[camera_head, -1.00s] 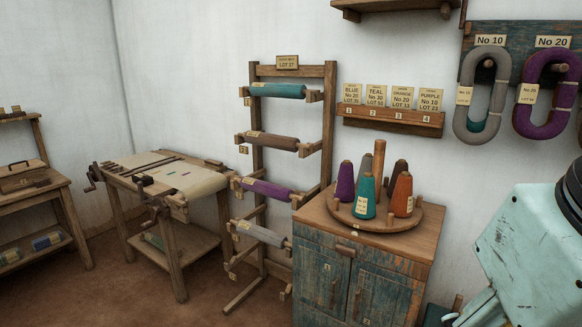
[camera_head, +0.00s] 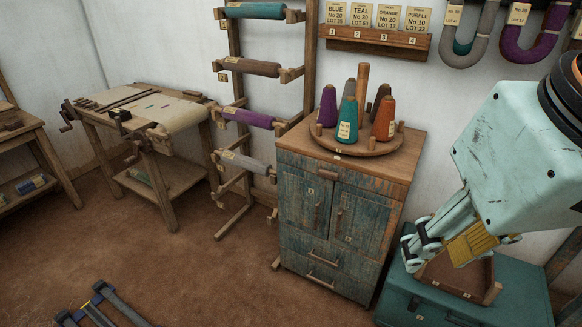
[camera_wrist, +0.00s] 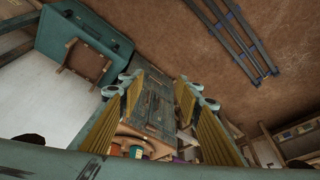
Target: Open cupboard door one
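The blue worn wooden cupboard (camera_head: 325,258) stands in the middle of the head view. Its left door (camera_head: 298,194) and right door (camera_head: 358,220) are both shut, each with an upright wooden handle. A small tag on the left door appears to read 1. My gripper (camera_head: 455,247) is to the right of the cupboard, apart from it and above a teal chest. In the wrist view my gripper (camera_wrist: 160,88) has its yellow-padded fingers spread and empty. The cupboard front (camera_wrist: 155,100) shows between them, tilted.
A round stand (camera_head: 345,147) with several yarn cones sits on the cupboard top. A teal chest (camera_head: 400,300) with a wooden tray (camera_head: 440,275) stands right of the cupboard. A yarn rack (camera_head: 235,105) stands at its left. The floor (camera_head: 200,270) before the cupboard is mostly clear.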

